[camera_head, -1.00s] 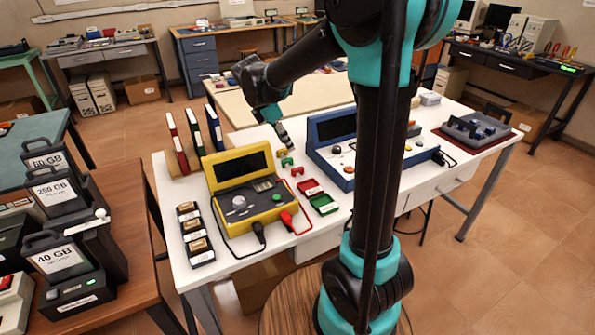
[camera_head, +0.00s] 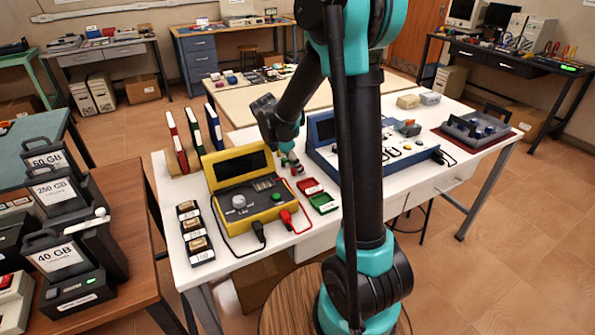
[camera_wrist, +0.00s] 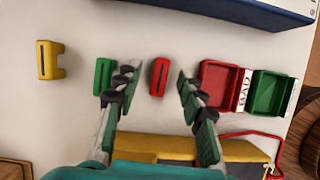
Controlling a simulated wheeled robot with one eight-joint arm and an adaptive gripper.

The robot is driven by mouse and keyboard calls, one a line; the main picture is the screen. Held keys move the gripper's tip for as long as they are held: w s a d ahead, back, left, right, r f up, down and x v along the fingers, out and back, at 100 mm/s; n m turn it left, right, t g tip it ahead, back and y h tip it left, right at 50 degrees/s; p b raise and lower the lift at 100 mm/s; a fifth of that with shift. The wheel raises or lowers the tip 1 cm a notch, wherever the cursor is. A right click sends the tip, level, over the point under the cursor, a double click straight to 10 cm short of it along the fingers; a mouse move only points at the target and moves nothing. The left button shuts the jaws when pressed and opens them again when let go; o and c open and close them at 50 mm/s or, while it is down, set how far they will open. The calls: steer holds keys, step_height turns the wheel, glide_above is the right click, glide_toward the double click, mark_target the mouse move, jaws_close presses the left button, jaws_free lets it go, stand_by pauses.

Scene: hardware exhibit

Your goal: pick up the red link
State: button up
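The red link (camera_wrist: 159,77) is a small upright-looking block with a dark slot, lying on the white table. In the wrist view it shows between the two fingers of my gripper (camera_wrist: 157,80), which is open, with a gap on each side. A green link (camera_wrist: 103,76) lies just left of the left finger. A yellow link (camera_wrist: 48,60) lies farther left. In the head view my gripper (camera_head: 290,161) is low over the table behind the yellow device; it mostly hides the links there. The height between fingertips and table is hard to judge.
A red tray labelled BAD (camera_wrist: 216,83) and a green tray (camera_wrist: 269,92) stand right of the fingers. The yellow tester (camera_head: 245,205) is close in front, with red and black leads. A blue console (camera_head: 330,165) stands to the right. Upright binders (camera_head: 196,138) stand at left.

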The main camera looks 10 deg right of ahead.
jaws_close()
steer(key=shift+r, duration=0.15)
stand_by(0.4)
